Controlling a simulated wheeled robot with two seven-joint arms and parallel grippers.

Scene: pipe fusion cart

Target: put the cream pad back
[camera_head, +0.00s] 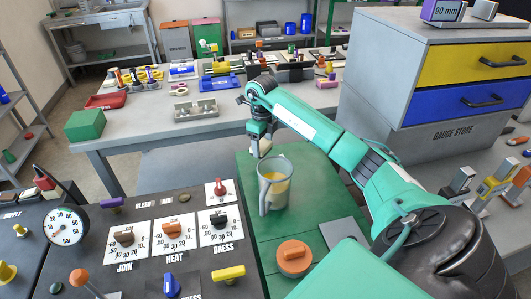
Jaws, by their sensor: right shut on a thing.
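My right gripper (260,138) points down over the far end of the green board. It is shut on a small pale piece, which looks like the cream pad (263,149); the fingers hide much of it. The pad is just behind the clear jug (268,199) with yellow contents. I cannot tell whether the pad touches the board. My left gripper is out of view.
The green board (250,240) also carries an orange round knob (294,257) and a grey plate (342,232). A dark control panel (140,260) with dials and a gauge (65,226) lies left. A drawer cabinet (420,32) stands right. A cluttered bench (140,128) is behind.

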